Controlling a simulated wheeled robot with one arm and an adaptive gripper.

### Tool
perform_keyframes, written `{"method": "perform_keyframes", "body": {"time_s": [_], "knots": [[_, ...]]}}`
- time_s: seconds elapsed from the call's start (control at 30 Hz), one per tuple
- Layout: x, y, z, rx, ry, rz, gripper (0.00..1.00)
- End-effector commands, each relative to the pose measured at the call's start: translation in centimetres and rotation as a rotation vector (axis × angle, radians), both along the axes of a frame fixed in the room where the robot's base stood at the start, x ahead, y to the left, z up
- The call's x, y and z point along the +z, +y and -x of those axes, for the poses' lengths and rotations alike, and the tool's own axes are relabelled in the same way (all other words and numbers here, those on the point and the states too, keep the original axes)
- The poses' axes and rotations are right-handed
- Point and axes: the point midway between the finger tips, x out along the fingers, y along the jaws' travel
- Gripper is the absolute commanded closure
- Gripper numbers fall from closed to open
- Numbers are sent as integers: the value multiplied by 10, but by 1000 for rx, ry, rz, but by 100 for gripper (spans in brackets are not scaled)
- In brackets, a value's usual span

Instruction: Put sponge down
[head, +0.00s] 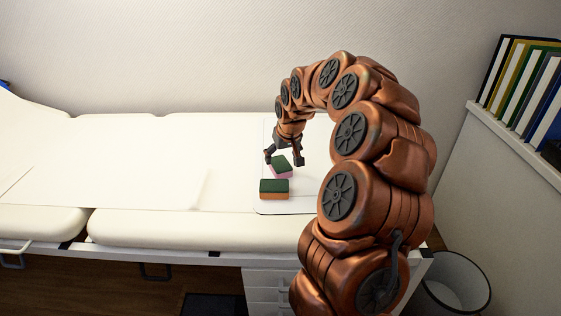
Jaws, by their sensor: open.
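Two sponges lie on a pale tray or mat (285,207) on the white padded bench. The nearer sponge (274,189) has a dark green top and an orange side. The farther sponge (281,168) has a dark green top and a pink side, and sits turned at an angle just behind the first. My gripper (283,159) is open, pointing down, with its fingers around or just above the pink-sided sponge. I cannot tell whether the fingers touch it. My arm hides the right part of the tray.
The padded bench (130,175) has wide clear room to the left. A wall stands close behind it. Books (520,85) stand on a ledge at the right. A waste bin (455,285) is on the floor at the lower right.

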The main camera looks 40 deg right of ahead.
Motion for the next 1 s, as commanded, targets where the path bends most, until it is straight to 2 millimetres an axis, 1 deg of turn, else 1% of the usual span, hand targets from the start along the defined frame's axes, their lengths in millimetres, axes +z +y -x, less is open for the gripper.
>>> {"method": "perform_keyframes", "body": {"time_s": [0.03, 0.1, 0.2, 0.3, 0.47, 0.6, 0.67, 0.77, 0.87, 0.9, 0.97, 1.0], "knots": [[11, 0, 3, 0, -4, 2, 19], [25, 2, 9, -1, -3, 3, 19], [43, 4, 16, -1, -5, 2, 19], [56, 6, 23, 0, -1, 1, 19], [70, 7, 28, 1, 0, 0, 19], [72, 9, 30, 2, 1, 0, 19], [72, 14, 31, 9, 4, -3, 19], [73, 39, 37, 43, 24, -12, 19], [71, 84, 56, 103, 73, -29, 19], [71, 103, 66, 127, 94, -36, 19], [67, 133, 86, 165, 139, -45, 19], [66, 150, 99, 186, 163, -49, 19]]}}
